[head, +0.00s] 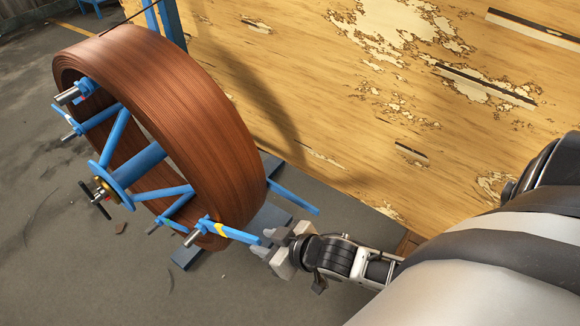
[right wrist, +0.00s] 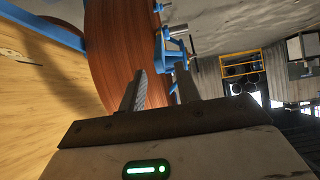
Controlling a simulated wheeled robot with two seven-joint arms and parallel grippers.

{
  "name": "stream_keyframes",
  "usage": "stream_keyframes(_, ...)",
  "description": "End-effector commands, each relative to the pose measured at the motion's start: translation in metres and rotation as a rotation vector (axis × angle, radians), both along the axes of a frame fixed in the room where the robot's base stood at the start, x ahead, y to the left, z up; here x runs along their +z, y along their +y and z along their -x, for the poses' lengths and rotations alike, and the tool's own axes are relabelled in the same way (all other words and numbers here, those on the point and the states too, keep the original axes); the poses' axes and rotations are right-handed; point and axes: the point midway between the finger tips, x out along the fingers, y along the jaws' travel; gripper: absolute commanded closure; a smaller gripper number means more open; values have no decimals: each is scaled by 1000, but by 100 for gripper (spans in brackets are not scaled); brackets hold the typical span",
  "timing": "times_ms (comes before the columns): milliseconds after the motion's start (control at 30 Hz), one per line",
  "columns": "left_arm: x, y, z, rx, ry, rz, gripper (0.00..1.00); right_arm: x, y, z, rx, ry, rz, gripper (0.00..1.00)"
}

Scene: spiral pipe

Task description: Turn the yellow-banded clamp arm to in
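The yellow-banded clamp arm (head: 237,234) is a blue bar at the lower right of the blue reel, with a yellow band near its inner end. It points right, out past the rim of the brown coiled pipe (head: 165,100). My right gripper (head: 266,246) is at the arm's outer end, fingers apart; I cannot tell whether they touch it. In the right wrist view the gripper (right wrist: 161,88) is open, with the brown coil (right wrist: 112,50) and blue reel parts (right wrist: 170,55) beyond the fingers. The yellow band is not clear there. My left gripper is not in view.
The blue hub (head: 120,173) carries other blue arms and a dark handle (head: 95,200) on the left. A blue stand foot (head: 185,257) lies under the coil. A worn yellow wooden panel (head: 340,90) stands behind. Grey floor (head: 60,260) at the lower left is mostly clear.

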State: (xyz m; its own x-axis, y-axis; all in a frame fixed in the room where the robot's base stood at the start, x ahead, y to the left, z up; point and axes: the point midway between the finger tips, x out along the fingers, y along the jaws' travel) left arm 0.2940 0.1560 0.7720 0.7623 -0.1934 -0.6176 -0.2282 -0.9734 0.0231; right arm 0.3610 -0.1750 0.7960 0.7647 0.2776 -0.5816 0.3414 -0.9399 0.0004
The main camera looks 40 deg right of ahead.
Motion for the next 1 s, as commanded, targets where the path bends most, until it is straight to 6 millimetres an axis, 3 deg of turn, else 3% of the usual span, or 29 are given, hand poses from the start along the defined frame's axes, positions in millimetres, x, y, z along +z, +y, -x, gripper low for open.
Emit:
stream_keyframes(100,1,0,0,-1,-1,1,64,17,-8,24,2,3,1,67)
stream_keyframes(300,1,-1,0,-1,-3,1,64,38,-18,52,0,3,0,67)
stream_keyframes(767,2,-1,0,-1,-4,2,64,48,-23,63,-1,0,1,67)
stream_keyframes(800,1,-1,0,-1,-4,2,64,48,-23,63,-1,0,1,70)
stream_keyframes(900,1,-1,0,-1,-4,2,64,44,-22,63,-11,2,-1,98)
stream_keyframes(1000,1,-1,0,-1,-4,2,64,27,-17,63,-46,10,-7,100)
